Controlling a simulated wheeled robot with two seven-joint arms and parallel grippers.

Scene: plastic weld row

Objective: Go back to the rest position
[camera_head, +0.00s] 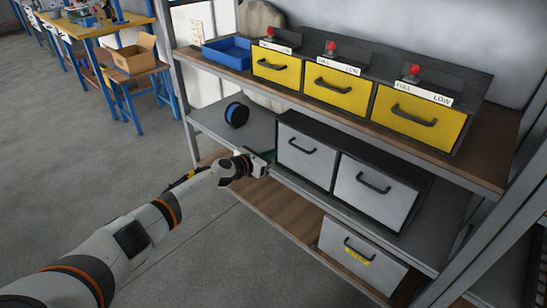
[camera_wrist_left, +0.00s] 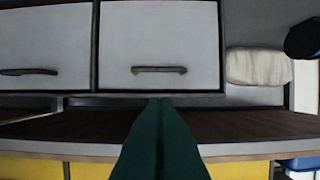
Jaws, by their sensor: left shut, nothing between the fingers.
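My left arm reaches in from the lower left in the head view. My left gripper (camera_head: 271,154) is at the shelf rack, in front of the left end of the white drawers on the middle shelf. In the left wrist view its green fingers (camera_wrist_left: 160,103) are together with nothing between them. They point toward the white drawer (camera_wrist_left: 160,45), whose dark handle is just beyond the tips. The left white drawer (camera_head: 306,150) and the right white drawer (camera_head: 374,190) look closed. My right gripper is not in view.
Yellow drawers (camera_head: 338,86) with red knobs and a blue tray (camera_head: 227,53) stand on the top shelf. A blue spool (camera_head: 237,115) sits on the middle shelf. Another white drawer (camera_head: 361,254) is on the low shelf. Open floor (camera_head: 90,170) lies left of the rack.

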